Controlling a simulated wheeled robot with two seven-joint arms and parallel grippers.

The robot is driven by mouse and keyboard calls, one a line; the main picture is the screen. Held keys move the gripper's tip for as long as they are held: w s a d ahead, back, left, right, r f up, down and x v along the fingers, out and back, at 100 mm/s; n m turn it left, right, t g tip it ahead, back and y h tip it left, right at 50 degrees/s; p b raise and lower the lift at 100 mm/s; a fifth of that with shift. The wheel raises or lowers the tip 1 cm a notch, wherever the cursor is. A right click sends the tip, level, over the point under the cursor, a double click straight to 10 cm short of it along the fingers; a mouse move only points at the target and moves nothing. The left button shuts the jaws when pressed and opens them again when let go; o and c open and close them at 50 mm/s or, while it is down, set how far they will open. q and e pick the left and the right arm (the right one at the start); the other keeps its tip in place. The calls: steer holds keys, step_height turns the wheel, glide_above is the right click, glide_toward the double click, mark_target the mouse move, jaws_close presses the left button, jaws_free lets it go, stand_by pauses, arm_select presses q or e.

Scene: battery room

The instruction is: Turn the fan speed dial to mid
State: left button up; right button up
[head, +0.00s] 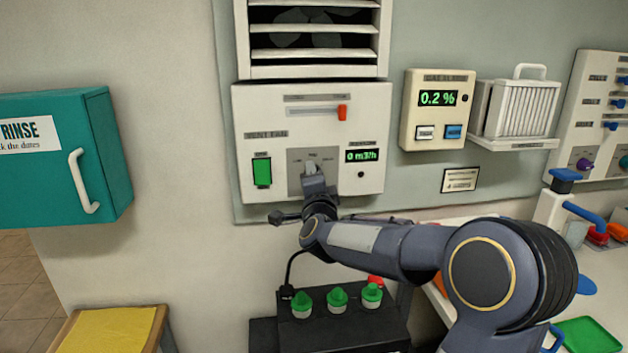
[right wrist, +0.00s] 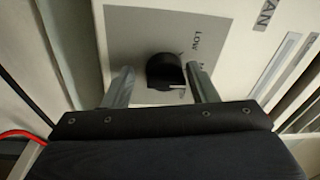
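The fan speed dial (right wrist: 165,70) is a black knob with a pale pointer mark, on a grey plate (right wrist: 125,35) lettered LOW. My right gripper (right wrist: 162,88) is open, its two fingers on either side of the dial. A gap shows at the left finger; the right finger is very close, and I cannot tell whether it touches. In the head view my right gripper (head: 311,170) is at the grey plate on the cream vent fan panel (head: 260,112) and hides the dial. My left gripper is not in view.
The panel has a lit green switch (head: 262,172), a red-tipped slider (head: 342,113) and a display (head: 362,156) reading 0 m3/h. A louvred vent (head: 312,70) is above. A teal cabinet (head: 110,150) juts out at left. Green-capped items (head: 337,297) stand below.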

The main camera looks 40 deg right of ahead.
steer(key=shift+o, duration=0.2)
steer(key=shift+s+r, duration=0.1)
steer(key=shift+r, duration=0.1)
steer(key=b+v, duration=0.1)
steer(key=v, duration=0.6)
steer(key=shift+s+a+f, duration=0.15)
steer(key=shift+s+a, duration=0.05)
steer(key=shift+s, duration=0.05)
